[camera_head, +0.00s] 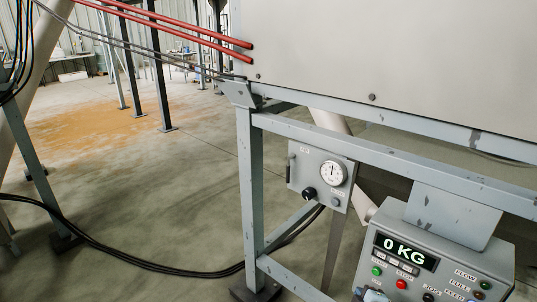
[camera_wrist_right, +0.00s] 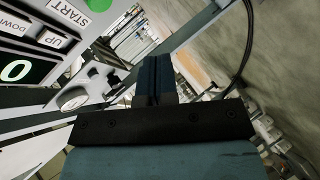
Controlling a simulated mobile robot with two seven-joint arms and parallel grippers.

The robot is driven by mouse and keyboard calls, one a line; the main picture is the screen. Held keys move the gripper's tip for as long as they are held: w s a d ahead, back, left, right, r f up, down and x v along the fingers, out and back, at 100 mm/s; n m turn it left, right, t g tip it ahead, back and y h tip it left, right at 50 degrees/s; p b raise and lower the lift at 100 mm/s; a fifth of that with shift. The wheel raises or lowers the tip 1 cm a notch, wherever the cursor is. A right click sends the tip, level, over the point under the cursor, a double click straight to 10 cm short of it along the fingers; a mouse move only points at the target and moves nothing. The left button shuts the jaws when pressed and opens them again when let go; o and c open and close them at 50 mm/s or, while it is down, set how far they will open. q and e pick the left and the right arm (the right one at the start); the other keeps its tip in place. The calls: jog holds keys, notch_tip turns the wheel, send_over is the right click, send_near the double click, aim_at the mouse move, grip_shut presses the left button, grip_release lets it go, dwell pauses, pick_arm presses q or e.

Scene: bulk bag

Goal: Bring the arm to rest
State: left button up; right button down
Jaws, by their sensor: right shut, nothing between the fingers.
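My right gripper (camera_wrist_right: 154,80) shows in the right wrist view with its two dark blue fingers together and nothing between them. In the head view only a small part of it (camera_head: 374,295) shows at the bottom edge, in front of the control box (camera_head: 440,240). The box's display (camera_head: 405,251) reads 0 KG. In the right wrist view the green START button (camera_wrist_right: 99,4) and the display (camera_wrist_right: 22,70) are at the upper left, beside the fingers and apart from them in the picture. My left gripper is not in view.
A grey steel frame (camera_head: 250,190) carries a large pale bin (camera_head: 390,60). A small panel with a round gauge (camera_head: 333,173) hangs on it. Black cables (camera_head: 150,264) cross the floor. Open concrete floor (camera_head: 150,190) lies to the left, with orange spill (camera_head: 95,130) on it.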

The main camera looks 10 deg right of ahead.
jog(key=s+a+r+m+y+p, duration=0.1)
jog(key=s+a+m+p, duration=0.1)
jog(key=s+a, duration=0.3)
jog(key=s+a+r+m+g+y+p, duration=0.1)
jog(key=s+a+r+m+y+p, duration=0.1)
jog(key=s, duration=0.9)
jog(key=s+a+r+m+y+p, duration=0.1)
jog(key=s+a+m+y+p, duration=0.1)
jog(key=s+a+m+p, duration=0.2)
jog(key=s+a+m, duration=0.1)
jog(key=s+a, duration=0.2)
jog(key=s, duration=0.2)
jog(key=shift+a+r+g, duration=0.25)
jog(key=shift+a+g, duration=0.1)
jog(key=shift+g, duration=0.05)
